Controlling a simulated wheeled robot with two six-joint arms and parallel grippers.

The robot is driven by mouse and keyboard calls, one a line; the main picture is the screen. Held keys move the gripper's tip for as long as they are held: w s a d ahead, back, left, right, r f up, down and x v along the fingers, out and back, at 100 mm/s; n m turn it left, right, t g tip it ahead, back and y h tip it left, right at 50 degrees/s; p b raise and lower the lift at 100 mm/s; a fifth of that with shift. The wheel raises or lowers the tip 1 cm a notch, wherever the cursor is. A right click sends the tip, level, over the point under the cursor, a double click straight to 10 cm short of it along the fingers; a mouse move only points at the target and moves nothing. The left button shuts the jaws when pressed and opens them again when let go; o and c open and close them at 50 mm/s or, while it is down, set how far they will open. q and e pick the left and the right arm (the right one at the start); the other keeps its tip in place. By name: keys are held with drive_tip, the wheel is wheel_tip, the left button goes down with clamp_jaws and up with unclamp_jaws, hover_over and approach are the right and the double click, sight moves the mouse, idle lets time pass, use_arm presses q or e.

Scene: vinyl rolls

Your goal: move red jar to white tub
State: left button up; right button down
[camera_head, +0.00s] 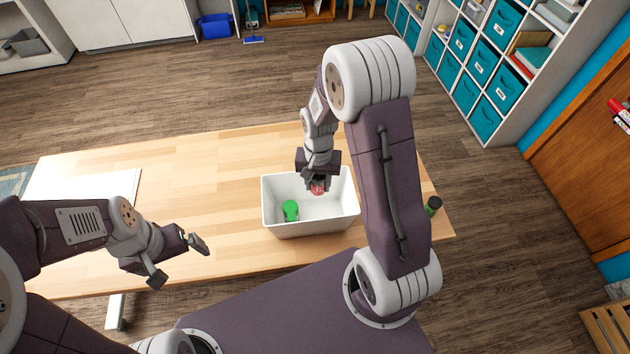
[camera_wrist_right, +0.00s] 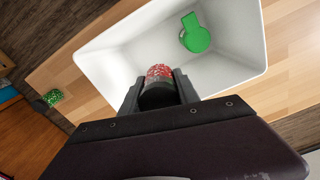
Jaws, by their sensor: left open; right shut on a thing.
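The white tub (camera_head: 312,230) stands on the wooden table, and its rim also shows in the right wrist view (camera_wrist_right: 100,62). The red jar (camera_head: 318,188) is between the fingers of my right gripper (camera_head: 316,183), over the tub's inside near its far wall. In the right wrist view the red jar (camera_wrist_right: 159,72) shows its speckled red end, with the fingers shut on its sides. I cannot tell whether the jar touches the tub floor. My left gripper (camera_head: 178,262) is open and empty, to the left of the tub above the table's front part.
A green thing (camera_head: 290,210) lies in the tub's left part; it also shows in the right wrist view (camera_wrist_right: 195,34). A dark jar with green (camera_head: 433,206) stands at the table's right edge. A white sheet (camera_head: 85,190) lies at the left. The table (camera_head: 215,165) between is clear.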

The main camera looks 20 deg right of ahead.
drive_tip(key=s+d+r+m+p, duration=0.2)
drive_tip(key=r+m+p, duration=0.3)
drive_tip(key=r+p, duration=0.5)
drive_tip(key=d+p, duration=0.1)
drive_tip(key=p, duration=0.3)
drive_tip(key=shift+p, duration=0.4)
drive_tip(key=shift+w+a, duration=0.1)
drive_tip(key=shift+w, duration=0.05)
drive_tip(key=shift+f, duration=0.1)
wheel_tip(320, 180, down, 7)
drive_tip(key=b, duration=0.5)
drive_tip(key=shift+b, duration=0.3)
